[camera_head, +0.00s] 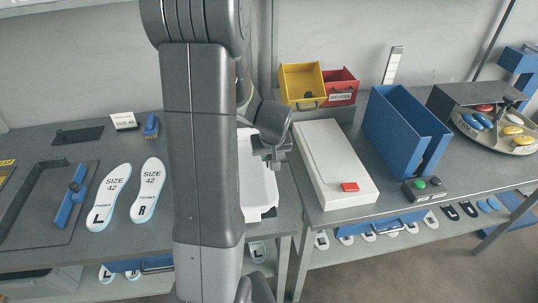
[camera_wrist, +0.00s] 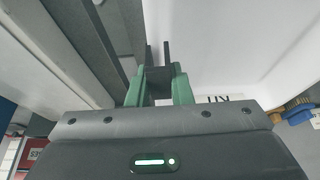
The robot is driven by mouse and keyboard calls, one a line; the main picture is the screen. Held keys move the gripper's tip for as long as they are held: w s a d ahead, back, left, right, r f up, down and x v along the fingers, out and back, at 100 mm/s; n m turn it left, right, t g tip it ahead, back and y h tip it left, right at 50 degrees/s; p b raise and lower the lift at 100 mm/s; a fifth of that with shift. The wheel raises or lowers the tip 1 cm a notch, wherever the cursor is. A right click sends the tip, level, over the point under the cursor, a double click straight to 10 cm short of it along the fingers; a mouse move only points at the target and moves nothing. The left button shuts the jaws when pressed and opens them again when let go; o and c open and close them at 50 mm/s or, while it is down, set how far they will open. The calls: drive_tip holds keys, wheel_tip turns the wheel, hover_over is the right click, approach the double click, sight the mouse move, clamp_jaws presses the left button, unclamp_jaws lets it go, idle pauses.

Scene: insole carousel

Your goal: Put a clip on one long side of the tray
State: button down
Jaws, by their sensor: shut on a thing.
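A white tray (camera_head: 257,180) stands on the bench in the head view, its left part hidden behind my arm. In the wrist view a large white surface that looks like the tray (camera_wrist: 230,45) fills the upper right. My gripper (camera_wrist: 160,88) has green fingers shut on a small dark clip (camera_wrist: 158,74) with upright prongs. The clip is at the near left edge of the white surface. I cannot tell whether it touches or straddles the tray's wall. In the head view the wrist is above the tray's back right, and the fingertips and clip cannot be made out.
Two insoles (camera_head: 148,190) lie left of my arm. A white box (camera_head: 335,165) with a red block, a blue bin (camera_head: 403,130), yellow (camera_head: 302,84) and red (camera_head: 341,87) bins and a carousel (camera_head: 497,135) stand to the right.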

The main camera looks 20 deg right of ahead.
drive_tip(key=shift+f, duration=0.3)
drive_tip(key=c, duration=1.3)
unclamp_jaws()
drive_tip(key=shift+r, duration=0.15)
drive_tip(key=shift+r+p, duration=0.5)
drive_tip(key=shift+r, duration=0.05)
drive_tip(key=shift+s+r, duration=0.1)
drive_tip(key=shift+r, duration=0.25)
drive_tip(key=v, duration=1.1)
drive_tip(key=shift+s+b, duration=0.2)
drive_tip(key=shift+b, duration=0.1)
drive_tip(key=shift+a+r, duration=0.1)
